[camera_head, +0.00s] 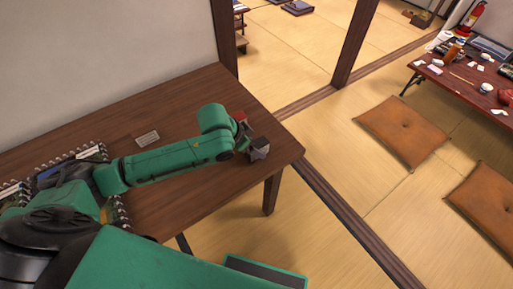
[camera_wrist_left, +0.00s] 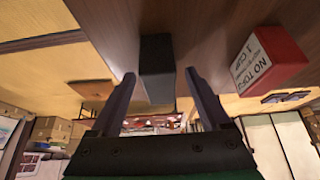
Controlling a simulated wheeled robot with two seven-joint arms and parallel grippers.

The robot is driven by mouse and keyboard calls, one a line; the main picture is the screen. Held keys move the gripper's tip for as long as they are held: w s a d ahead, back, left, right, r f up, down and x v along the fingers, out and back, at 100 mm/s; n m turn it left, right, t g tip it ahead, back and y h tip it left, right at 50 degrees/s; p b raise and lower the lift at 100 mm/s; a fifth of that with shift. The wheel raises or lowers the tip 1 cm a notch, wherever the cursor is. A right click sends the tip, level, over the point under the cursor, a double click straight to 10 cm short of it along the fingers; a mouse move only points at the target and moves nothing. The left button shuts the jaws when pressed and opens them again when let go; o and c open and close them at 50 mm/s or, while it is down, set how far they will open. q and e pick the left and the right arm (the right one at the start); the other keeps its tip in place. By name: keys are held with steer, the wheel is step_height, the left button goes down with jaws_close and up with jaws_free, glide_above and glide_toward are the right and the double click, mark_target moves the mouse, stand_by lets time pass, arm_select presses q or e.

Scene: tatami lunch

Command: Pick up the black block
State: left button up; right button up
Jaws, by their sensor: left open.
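The black block (camera_wrist_left: 157,55) shows in the left wrist view on the brown table surface, which appears at the top of that picture. My left gripper (camera_wrist_left: 159,76) is open, with one finger on each side of the block; a gap shows beside each fingertip, and I cannot tell whether either touches it. In the head view my left arm reaches across the dark wooden table (camera_head: 190,90) to its right corner. A small dark-and-grey shape there is at the arm's end; I cannot separate block from gripper. My right gripper is not in view.
A small pale card (camera_head: 148,138) and spiral-bound items (camera_head: 95,152) lie on the table. Orange cushions (camera_head: 403,132) lie on the tatami.

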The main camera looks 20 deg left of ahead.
arm_select(q)
steer(key=shift+x, duration=1.1)
jaws_close()
steer(key=shift+r, duration=0.15)
